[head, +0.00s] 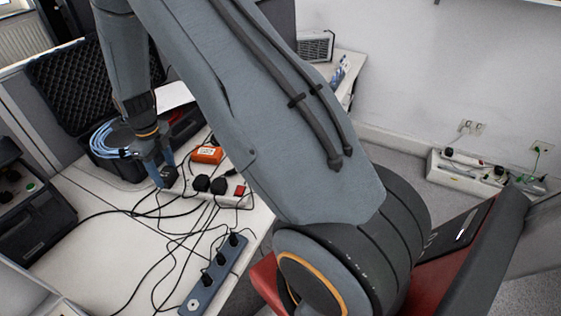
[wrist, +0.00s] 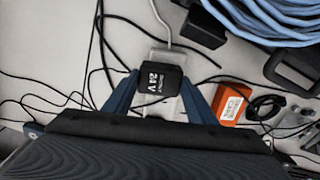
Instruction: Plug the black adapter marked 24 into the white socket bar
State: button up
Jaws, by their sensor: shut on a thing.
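The black adapter (wrist: 160,78) with white "24" lettering sits between the two blue fingers of my gripper (wrist: 158,92) in the wrist view. The gripper is shut on it. In the head view the adapter (head: 168,176) is at the left end of the white socket bar (head: 226,200), with my gripper (head: 162,172) around it. The bar's white end (wrist: 167,57) shows just beyond the adapter in the wrist view. Whether the adapter is seated or just above the bar cannot be told. Other black plugs (head: 210,184) and a red switch (head: 239,191) are on the bar.
An orange box (head: 207,154) lies behind the bar. A grey socket strip (head: 215,276) with black plugs is at the table's front. Black cables cross the white table (head: 95,190). An open black case (head: 125,165) with blue cable (head: 104,142) stands behind.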

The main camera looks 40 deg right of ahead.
aim_at(165, 173)
jog(key=o, duration=1.1)
jog(key=shift+f, duration=0.1)
jog(key=shift+r, duration=0.2)
jog(key=shift+r+p, duration=1.5)
jog(key=shift+r, duration=0.9)
notch_tip(165, 173, up, 8)
jog(key=b, duration=0.2)
jog(key=shift+f, duration=0.1)
